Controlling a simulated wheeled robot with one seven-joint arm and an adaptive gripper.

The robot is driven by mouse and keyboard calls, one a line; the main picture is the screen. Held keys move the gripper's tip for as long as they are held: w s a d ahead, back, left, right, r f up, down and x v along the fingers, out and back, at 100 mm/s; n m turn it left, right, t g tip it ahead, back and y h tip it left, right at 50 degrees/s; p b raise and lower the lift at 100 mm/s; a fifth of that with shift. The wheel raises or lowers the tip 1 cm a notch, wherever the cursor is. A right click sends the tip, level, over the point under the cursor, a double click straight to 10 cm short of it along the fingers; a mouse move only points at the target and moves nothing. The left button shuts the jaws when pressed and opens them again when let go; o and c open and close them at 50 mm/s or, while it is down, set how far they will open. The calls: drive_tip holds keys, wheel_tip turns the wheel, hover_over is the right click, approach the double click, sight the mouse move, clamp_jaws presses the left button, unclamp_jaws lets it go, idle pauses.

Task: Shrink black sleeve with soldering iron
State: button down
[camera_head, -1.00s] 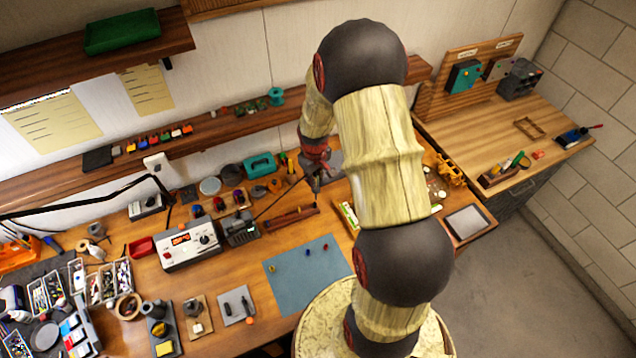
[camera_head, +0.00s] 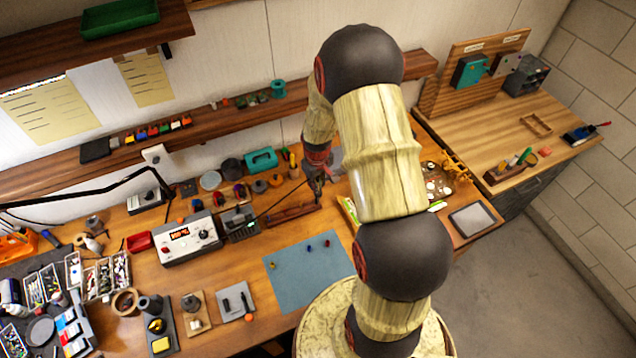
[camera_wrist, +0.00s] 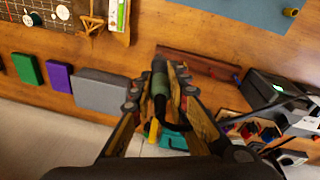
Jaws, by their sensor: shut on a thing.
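My gripper (camera_head: 316,183) is over the back middle of the bench, just above a reddish-brown wooden bar-shaped stand (camera_head: 291,216). In the head view the iron is too small to make out clearly. The stand also shows in the wrist view (camera_wrist: 196,64), close to the iron. I cannot pick out the black sleeve for sure; small dark pieces lie on a grey pad (camera_head: 226,314).
A blue-grey mat (camera_head: 308,285) with small coloured pieces lies in front. A white station with a red display (camera_head: 188,246) and a dark unit (camera_head: 240,222) stand to the left. A teal case (camera_head: 261,160) is behind. The grey tray (camera_head: 473,220) is at right.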

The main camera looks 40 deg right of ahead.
drive_tip(key=shift+f+b, duration=0.45)
drive_tip(key=shift+b, duration=0.15)
idle(1.1)
drive_tip(key=shift+r, duration=0.1)
idle(0.6)
drive_tip(key=shift+s+a+r+p, duration=0.15)
drive_tip(key=shift+r+p, duration=0.55)
drive_tip(key=shift+r, duration=0.45)
drive_tip(key=shift+s+d+r+p, duration=0.1)
drive_tip(key=shift+s+r+p, duration=0.1)
drive_tip(key=shift+r+p, duration=0.75)
drive_tip(key=shift+s+a+r+p, duration=0.15)
drive_tip(key=shift+r+p, duration=0.3)
drive_tip(key=shift+r, duration=0.9)
drive_tip(key=shift+d, duration=0.1)
